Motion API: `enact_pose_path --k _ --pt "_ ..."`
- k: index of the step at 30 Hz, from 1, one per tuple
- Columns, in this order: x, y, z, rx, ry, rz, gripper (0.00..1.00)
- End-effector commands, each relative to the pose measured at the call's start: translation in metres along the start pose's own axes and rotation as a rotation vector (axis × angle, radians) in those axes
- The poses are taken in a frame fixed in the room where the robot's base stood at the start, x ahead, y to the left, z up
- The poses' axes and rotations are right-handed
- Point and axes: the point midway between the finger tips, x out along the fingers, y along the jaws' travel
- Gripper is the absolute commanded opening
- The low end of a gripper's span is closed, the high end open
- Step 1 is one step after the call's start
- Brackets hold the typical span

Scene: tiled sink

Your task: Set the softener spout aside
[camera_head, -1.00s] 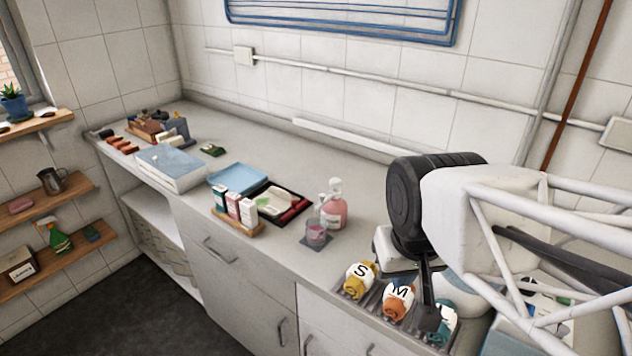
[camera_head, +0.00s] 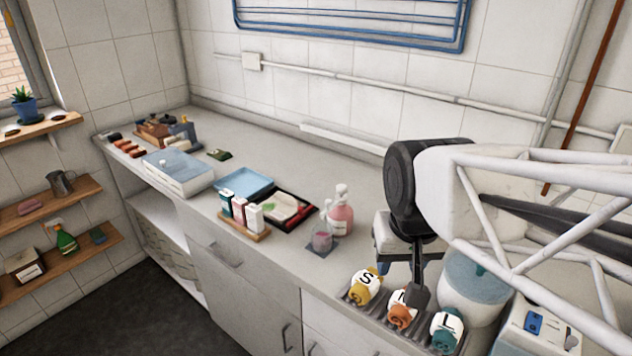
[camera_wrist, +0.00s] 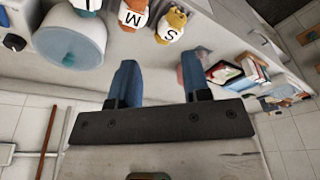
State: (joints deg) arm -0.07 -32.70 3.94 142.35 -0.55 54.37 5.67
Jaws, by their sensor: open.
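I cannot make out a softener spout for certain. A large white container with a pale blue top (camera_head: 475,278) stands right of my gripper, with a small teal part (camera_head: 479,270) on it; it also shows in the wrist view (camera_wrist: 68,38). My gripper (camera_wrist: 160,82) is open and empty, its two blue fingers apart.
A yellow piece marked S (camera_head: 365,288) and a teal one marked L (camera_head: 446,332) share a ridged tray with the orange one. Left of them stand a pink pump bottle (camera_head: 341,215) and a glass (camera_head: 321,240). The counter's far middle is clear.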

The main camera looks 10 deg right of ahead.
Motion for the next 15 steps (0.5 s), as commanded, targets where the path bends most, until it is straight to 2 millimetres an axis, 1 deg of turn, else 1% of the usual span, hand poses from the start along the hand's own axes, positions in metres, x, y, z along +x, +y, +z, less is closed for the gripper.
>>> enact_pose_path --k 1,7,15 --pt "0.0 -0.002 -0.009 0.016 -0.008 0.0 0.44" --pt "0.0 -0.01 -0.049 0.103 -0.034 0.001 0.44" --pt "0.006 -0.023 -0.102 0.226 -0.071 0.008 0.44"
